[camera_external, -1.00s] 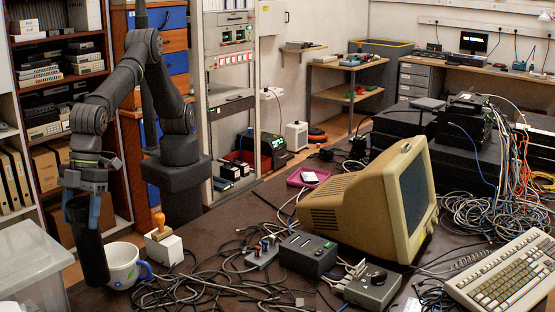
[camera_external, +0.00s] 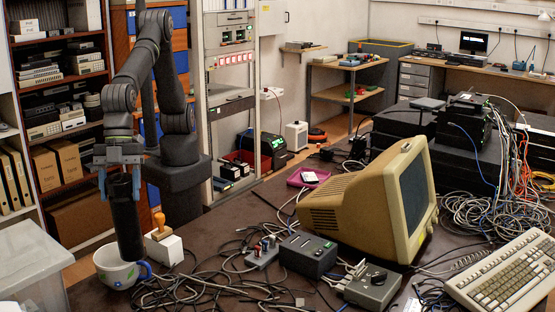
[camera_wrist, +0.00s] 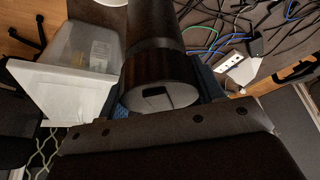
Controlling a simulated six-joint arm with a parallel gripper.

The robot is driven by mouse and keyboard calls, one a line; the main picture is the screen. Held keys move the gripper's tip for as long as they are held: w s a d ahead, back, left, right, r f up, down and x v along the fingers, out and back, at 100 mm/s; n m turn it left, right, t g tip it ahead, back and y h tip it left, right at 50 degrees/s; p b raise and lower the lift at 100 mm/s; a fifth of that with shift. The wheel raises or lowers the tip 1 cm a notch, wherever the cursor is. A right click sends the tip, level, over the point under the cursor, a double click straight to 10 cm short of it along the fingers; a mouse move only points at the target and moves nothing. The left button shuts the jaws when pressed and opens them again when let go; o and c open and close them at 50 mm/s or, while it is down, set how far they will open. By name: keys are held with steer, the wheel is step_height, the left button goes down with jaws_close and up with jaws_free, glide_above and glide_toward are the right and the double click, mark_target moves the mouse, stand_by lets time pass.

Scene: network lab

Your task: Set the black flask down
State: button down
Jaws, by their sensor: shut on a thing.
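The black flask (camera_external: 126,215) hangs nearly upright from my gripper (camera_external: 120,178), whose blue fingers are shut on its upper part. In the wrist view the flask (camera_wrist: 155,60) points away from the camera between the fingers, its near end facing me. In the external view its lower end overlaps the opening of the white mug with a blue handle (camera_external: 112,277). The flask's bottom is hidden in the wrist view.
A wooden-handled stamp on a white block (camera_external: 164,246) stands close right of the mug. Tangled cables (camera_external: 200,291) and grey control boxes (camera_external: 308,252) cover the table further right. A translucent bin (camera_external: 32,262) stands at the left. Bare tabletop (camera_external: 225,222) shows behind the stamp.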

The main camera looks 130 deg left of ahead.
steer(key=shift+w+a+n, duration=0.15)
steer(key=shift+w+a, duration=0.05)
steer(key=shift+a, duration=0.35)
steer(key=shift+w+a+n, duration=0.15)
steer(key=shift+a, duration=0.35)
steer(key=shift+w+a, duration=0.2)
steer(key=shift+a, duration=0.05)
steer(key=w+a+f, duration=0.3)
steer(key=w+f, duration=0.7)
steer(key=f, duration=0.1)
steer(key=shift+w+a, duration=0.35)
steer(key=shift+w, duration=0.05)
steer(key=shift+c, duration=1.9)
jaws_free()
steer(key=shift+f, duration=0.15)
